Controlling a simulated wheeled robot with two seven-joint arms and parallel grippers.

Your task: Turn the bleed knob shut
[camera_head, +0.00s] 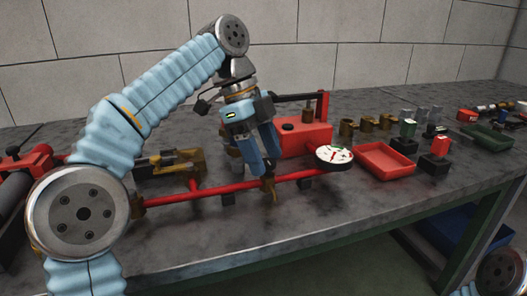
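The red pipe (220,193) runs along the front of the steel bench. A small brass fitting (269,184) with a short downward spout sits on it; this looks like the bleed point, but its knob is not clearly visible. My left gripper (265,168) points down, with its blue fingers right above and behind the fitting. Its fingertips are at or very near the fitting's top; contact and the gap between the fingers cannot be made out. A white round gauge (334,156) lies to the right. My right gripper is out of view.
A red pump box (303,139) with a dark lever stands behind the gripper. Brass valve parts (170,164) are at left. A red tray (385,160), several brass cups and small block-mounted parts are at right. The bench's front right surface is clear.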

